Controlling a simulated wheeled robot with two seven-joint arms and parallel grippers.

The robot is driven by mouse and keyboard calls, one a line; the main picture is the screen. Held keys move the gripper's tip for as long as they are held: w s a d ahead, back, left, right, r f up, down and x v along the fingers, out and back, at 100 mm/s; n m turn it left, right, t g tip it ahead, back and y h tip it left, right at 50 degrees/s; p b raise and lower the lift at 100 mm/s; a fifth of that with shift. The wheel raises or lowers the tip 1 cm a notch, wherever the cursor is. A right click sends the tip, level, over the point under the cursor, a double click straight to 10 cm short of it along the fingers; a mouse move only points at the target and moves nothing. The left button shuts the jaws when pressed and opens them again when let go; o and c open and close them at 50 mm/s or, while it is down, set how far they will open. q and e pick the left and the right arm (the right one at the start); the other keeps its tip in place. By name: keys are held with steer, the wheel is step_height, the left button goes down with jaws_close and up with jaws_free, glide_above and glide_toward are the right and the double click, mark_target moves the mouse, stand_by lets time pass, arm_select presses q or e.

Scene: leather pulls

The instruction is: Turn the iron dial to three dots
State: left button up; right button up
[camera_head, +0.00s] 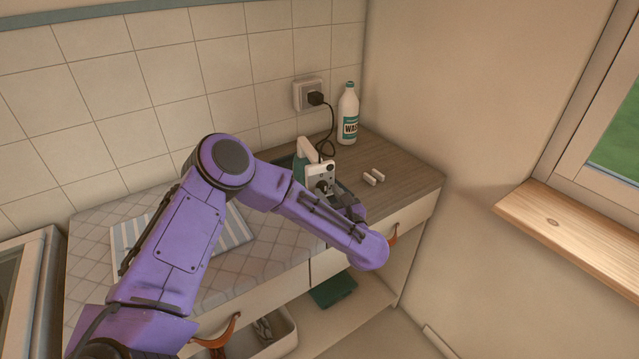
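The iron (313,170) stands upright on the counter near the back wall. It is white with a dark green part, and its black cord runs up to a wall plug. My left arm reaches over the counter from the left, and its dark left gripper (325,187) is at the lower front of the iron, close to or touching it. The iron's dial and its dots are too small and too covered by the gripper to read. I cannot tell whether the fingers are open or shut. My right gripper is out of view.
Two small white blocks (374,177) lie on the wooden counter (408,172) to the right. A striped cloth (238,228) lies left. Drawers with leather pulls (393,236) are below.

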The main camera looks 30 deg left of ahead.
arm_select(q)
steer(key=shift+x, duration=0.95)
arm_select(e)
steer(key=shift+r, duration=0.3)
